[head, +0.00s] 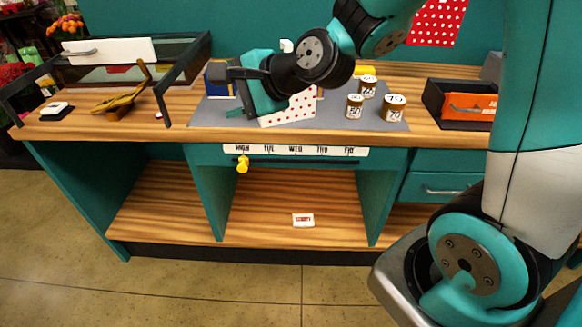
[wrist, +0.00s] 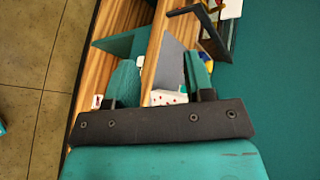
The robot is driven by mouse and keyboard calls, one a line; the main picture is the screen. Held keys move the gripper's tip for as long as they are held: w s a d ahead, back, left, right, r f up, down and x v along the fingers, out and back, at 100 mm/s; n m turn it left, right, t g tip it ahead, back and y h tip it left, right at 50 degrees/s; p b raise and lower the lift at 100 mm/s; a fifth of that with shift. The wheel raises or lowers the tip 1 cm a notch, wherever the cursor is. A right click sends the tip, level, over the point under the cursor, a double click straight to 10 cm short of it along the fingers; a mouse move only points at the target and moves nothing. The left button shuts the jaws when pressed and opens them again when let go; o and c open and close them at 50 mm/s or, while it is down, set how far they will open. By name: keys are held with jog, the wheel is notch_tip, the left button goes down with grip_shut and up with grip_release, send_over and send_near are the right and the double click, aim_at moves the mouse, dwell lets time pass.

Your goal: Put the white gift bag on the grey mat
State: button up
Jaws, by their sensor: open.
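The white gift bag with red dots (head: 292,111) is over the front middle of the grey mat (head: 336,119) on the counter, its lower edge seeming to meet the mat. My gripper partly covers it, so I cannot tell if it stands upright. My gripper (head: 252,86) is open at the bag's upper left. In the wrist view my two teal fingers (wrist: 161,74) are spread apart, with a white red-dotted part of the bag (wrist: 168,97) low between them, near the palm. The grey mat (wrist: 170,68) shows beyond.
Numbered cans (head: 394,107) stand on the mat's right. A blue object (head: 219,76) is at its back left. A black tray with an orange box (head: 471,106) is at the right. A glass-sided frame (head: 180,85) and a wooden tool (head: 126,101) are at the left.

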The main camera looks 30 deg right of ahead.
jog(key=s+a+n+g+h, duration=0.2)
jog(key=s+n+g, duration=0.8)
jog(key=s+n, duration=1.2)
jog(key=shift+s+r+h, duration=0.25)
jog(key=shift+r+h, duration=0.15)
jog(key=shift+r, duration=0.05)
